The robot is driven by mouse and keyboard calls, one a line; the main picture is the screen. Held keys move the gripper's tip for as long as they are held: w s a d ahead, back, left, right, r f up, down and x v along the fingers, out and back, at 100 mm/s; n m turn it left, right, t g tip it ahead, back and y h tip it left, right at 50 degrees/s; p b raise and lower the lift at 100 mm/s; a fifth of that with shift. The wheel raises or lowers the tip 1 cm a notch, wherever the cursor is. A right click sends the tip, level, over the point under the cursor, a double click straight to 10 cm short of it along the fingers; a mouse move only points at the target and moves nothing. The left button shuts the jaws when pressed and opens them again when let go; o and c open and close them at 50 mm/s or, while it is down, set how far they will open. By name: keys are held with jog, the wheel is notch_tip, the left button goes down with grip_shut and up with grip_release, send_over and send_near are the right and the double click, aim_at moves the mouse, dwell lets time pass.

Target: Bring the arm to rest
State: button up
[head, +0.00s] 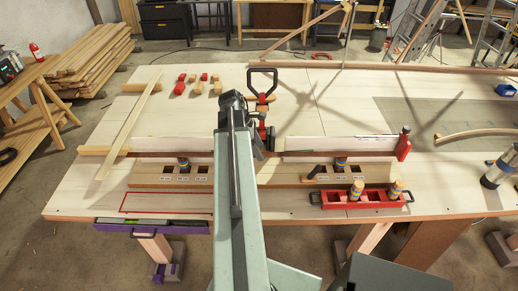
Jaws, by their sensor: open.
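My arm rises from the bottom centre and reaches over the middle of the workbench (330,108). Its black end, my gripper (257,133), is above the fence near the bench's centre. It is open, and I see nothing held in it. My own arm hides part of the fence and of the wooden block row behind it. A black loop handle with red parts (262,72) stands just beyond the gripper; I cannot tell whether they touch.
A red tray (335,199) with wooden pegs lies at the front right. Slotted wooden blocks (170,175) line the fence. A long lath (128,125) lies at left, with small red and wooden blocks (197,88) behind. A bent lath (478,133) and a metal cylinder (498,168) are at right.

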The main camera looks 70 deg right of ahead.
jog(key=shift+p+v, duration=2.2)
jog(key=shift+v, duration=0.4)
notch_tip(320, 180, up, 7)
jog(key=p, duration=0.7)
